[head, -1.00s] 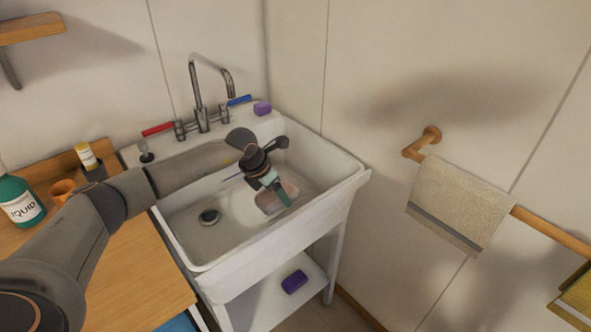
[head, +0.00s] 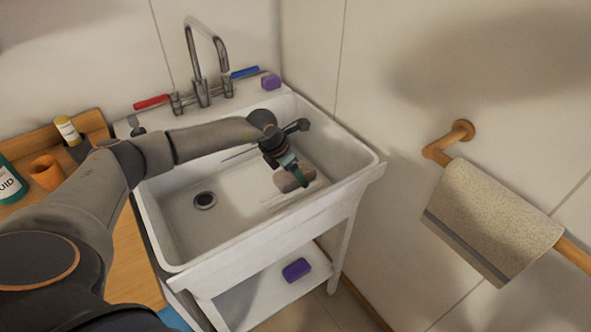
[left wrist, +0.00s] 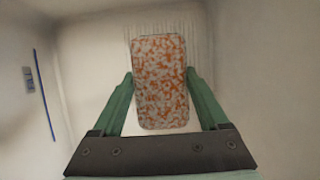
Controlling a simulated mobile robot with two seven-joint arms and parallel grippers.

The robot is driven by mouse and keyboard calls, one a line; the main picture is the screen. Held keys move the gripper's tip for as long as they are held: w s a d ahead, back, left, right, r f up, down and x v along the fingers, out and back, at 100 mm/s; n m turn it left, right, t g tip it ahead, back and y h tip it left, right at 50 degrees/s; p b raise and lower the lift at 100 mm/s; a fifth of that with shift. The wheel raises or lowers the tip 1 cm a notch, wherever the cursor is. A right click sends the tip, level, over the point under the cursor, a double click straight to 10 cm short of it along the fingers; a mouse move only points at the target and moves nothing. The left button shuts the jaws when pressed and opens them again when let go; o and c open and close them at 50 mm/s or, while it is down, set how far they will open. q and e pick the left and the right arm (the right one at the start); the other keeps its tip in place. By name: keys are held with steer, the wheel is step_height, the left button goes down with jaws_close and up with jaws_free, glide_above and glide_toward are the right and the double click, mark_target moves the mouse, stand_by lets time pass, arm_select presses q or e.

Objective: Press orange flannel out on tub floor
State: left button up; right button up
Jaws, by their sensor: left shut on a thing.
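The orange flannel (left wrist: 160,85) shows in the left wrist view as a rounded block speckled orange and white. In the head view it is a small pinkish shape (head: 287,181) in the right part of the white tub (head: 240,195). My left gripper (head: 296,174) reaches down into the tub and is shut on the flannel, with one green finger (left wrist: 115,105) along each side. Whether the flannel touches the tub floor is hard to tell. My right gripper is not in view.
The drain (head: 205,200) is on the left of the tub floor, with clear floor around it. A wooden counter (head: 135,275) adjoins on the left; a towel (head: 490,220) hangs on the right.

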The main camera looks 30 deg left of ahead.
arm_select(q)
steer(key=b, duration=0.4)
glide_above(294, 199)
steer(key=s+d, duration=0.2)
steer(key=f, duration=0.5)
steer(key=shift+w+a+f, duration=0.1)
steer(key=shift+a+f, duration=0.15)
steer(key=shift+f, duration=0.1)
steer(key=shift+f+b, duration=0.7)
steer(key=shift+f, duration=0.25)
steer(key=shift+f+b, duration=0.5)
steer(key=shift+f, duration=0.3)
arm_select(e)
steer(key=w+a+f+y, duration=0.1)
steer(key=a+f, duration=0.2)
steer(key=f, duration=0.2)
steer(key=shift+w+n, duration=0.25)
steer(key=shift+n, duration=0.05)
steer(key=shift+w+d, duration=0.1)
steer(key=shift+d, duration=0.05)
arm_select(q)
steer(key=shift+f+b, duration=0.65)
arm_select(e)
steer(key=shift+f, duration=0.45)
arm_select(q)
steer(key=shift+f, duration=0.15)
steer(key=shift+p, duration=0.55)
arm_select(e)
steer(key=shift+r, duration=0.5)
